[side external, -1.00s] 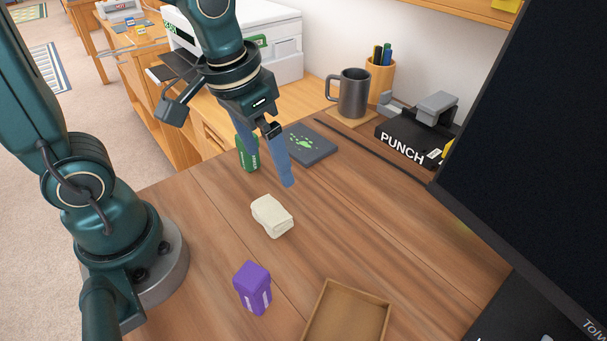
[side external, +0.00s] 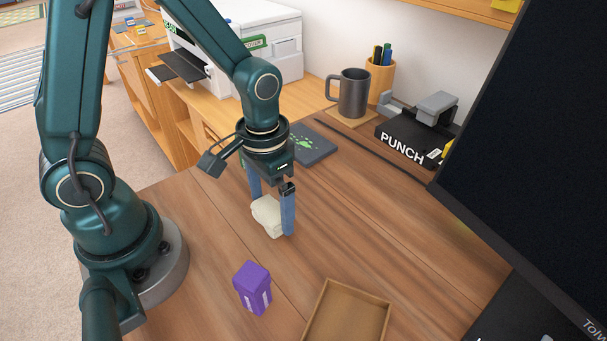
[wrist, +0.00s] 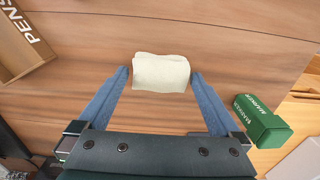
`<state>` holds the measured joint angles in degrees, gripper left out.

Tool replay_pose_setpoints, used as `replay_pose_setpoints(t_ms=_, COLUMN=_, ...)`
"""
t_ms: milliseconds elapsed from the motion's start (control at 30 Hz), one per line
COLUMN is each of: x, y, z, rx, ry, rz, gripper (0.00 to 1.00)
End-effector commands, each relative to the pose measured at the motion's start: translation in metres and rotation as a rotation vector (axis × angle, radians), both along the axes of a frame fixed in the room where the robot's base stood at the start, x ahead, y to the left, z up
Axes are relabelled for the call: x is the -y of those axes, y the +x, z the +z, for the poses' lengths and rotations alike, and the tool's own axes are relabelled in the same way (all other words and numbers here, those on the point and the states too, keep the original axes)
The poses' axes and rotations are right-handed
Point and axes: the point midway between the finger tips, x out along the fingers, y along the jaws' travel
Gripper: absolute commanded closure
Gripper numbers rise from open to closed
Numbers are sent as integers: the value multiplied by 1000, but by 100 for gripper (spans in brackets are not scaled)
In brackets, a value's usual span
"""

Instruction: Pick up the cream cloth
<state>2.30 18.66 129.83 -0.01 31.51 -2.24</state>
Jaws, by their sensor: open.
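The cream cloth (side external: 268,214) is a small folded block lying on the wooden desk (side external: 350,240). My gripper (side external: 273,215) is open, with its two blue fingers pointing down around the cloth, one on each side in the side view. In the wrist view the cloth (wrist: 161,72) sits between and just beyond the fingertips (wrist: 160,73), with a small gap visible on both sides. The right finger hides part of the cloth in the side view. I cannot tell exactly how low the fingertips are.
A purple box (side external: 253,287) and a shallow wooden tray (side external: 345,312) stand nearer the camera. A green marker box (wrist: 262,121) is close to the right finger in the wrist view. A dark notebook (side external: 312,145), mug (side external: 352,92) and hole punch box (side external: 408,139) are behind.

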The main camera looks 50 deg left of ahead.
Motion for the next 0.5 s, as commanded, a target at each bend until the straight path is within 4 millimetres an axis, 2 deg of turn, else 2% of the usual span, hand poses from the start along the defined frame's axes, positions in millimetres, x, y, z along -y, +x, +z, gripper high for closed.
replay_pose_setpoints(t_ms=167, x=0, y=0, z=0, rx=0, ry=0, rz=0, gripper=0)
replay_pose_setpoints(t_ms=200, x=0, y=0, z=0, rx=0, ry=0, rz=0, gripper=4)
replay_pose_setpoints(t_ms=267, x=0, y=0, z=0, rx=0, ry=0, rz=0, gripper=27)
replay_pose_setpoints(t_ms=300, x=0, y=0, z=0, rx=0, ry=0, rz=0, gripper=42)
replay_pose_setpoints(t_ms=400, x=0, y=0, z=0, rx=0, ry=0, rz=0, gripper=75)
replay_pose_setpoints(t_ms=500, x=0, y=0, z=0, rx=0, ry=0, rz=0, gripper=75)
